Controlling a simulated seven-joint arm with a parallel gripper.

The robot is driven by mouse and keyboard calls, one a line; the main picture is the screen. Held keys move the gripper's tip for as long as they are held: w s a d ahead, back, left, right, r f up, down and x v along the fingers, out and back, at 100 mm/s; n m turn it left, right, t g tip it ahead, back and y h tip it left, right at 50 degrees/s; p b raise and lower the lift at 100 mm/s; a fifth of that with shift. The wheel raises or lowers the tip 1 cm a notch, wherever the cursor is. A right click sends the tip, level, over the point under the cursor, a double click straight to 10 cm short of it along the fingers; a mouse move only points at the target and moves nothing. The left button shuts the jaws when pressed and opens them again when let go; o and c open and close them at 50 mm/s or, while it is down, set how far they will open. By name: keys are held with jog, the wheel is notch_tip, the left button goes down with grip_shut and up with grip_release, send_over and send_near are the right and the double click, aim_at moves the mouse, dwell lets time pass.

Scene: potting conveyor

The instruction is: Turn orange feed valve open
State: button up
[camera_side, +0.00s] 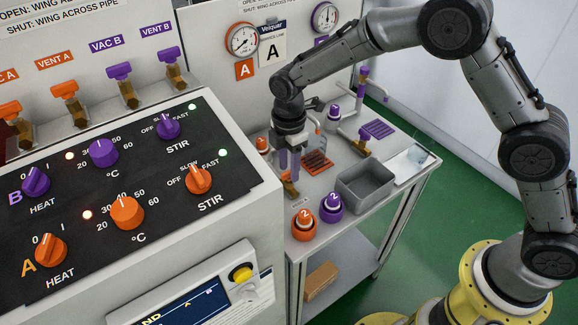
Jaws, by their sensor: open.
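A brass valve body (290,188) stands on the bench just below my gripper, on the orange side beside the orange grate (317,163). It looks like the orange feed valve. Its wing handle is hidden behind my fingers, so I cannot tell how it is turned. My gripper (290,166) points straight down over this valve with its jaws open. The fingers are at handle height; whether they touch the handle or stand around it is not clear.
A second brass valve with a purple handle (363,134) stands behind, near a purple grate (380,129). A grey bin (366,187), an orange-capped jar (304,224) and a purple-capped jar (331,207) stand at the front. The control panel (120,190) rises at left.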

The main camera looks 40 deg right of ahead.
jog(key=shift+f, duration=0.25)
grip_shut()
